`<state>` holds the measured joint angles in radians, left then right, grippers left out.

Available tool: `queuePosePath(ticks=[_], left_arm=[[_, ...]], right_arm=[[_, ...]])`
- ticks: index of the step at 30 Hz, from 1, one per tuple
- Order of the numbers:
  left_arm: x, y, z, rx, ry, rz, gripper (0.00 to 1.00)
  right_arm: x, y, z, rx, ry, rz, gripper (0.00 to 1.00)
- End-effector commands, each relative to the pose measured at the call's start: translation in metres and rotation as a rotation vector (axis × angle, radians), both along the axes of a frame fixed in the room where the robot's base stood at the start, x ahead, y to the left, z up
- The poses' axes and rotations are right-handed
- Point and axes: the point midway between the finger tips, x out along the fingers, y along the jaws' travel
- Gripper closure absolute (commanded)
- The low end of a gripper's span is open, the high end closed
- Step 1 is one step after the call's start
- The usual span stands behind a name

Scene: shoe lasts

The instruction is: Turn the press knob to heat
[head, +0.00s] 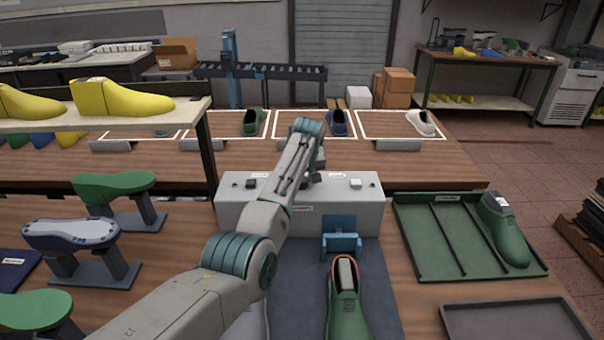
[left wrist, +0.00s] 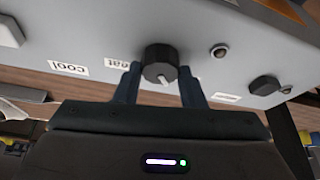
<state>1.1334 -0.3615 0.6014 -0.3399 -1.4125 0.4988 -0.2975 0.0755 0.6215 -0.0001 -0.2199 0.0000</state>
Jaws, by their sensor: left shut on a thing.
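The press is a grey box (head: 350,212) at the middle of the bench. In the left wrist view its black knob (left wrist: 160,60) has a white pointer line that points down in the picture. The "cool" label (left wrist: 68,68) is to the left of the knob. The "heat" label (left wrist: 119,62) is nearer the knob and partly covered by a finger. My left gripper (left wrist: 160,88) is shut on the knob, one finger on each side. In the head view my left gripper (head: 312,160) is at the top of the box and hides the knob. My right gripper is not in view.
A blue clamp (head: 341,243) and a green shoe (head: 347,312) are in front of the box. A green tray (head: 420,232) with another green shoe (head: 503,228) is at right. Green and white shoe forms on stands are at left, below a shelf (head: 60,121) with yellow lasts.

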Motion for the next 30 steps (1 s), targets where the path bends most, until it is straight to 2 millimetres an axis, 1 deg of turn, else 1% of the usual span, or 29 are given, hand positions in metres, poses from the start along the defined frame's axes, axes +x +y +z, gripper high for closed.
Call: queuePosePath(ticks=[1,6,15,23,30], left_arm=[[0.0,0.001,0.004,0.0,0.0,-0.03,0.86],[0.0,0.002,0.005,0.0,-0.001,-0.172,0.86],[0.001,0.003,0.003,0.001,-0.002,-0.458,0.86],[0.002,0.002,0.002,0.002,-0.004,-0.706,0.86],[0.002,0.002,0.0,0.003,-0.005,-0.934,0.86]], right_arm=[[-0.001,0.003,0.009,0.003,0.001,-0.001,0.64],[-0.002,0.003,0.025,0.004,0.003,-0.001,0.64],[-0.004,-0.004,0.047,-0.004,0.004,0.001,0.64],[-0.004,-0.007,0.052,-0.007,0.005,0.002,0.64],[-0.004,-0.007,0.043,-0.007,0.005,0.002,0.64]])
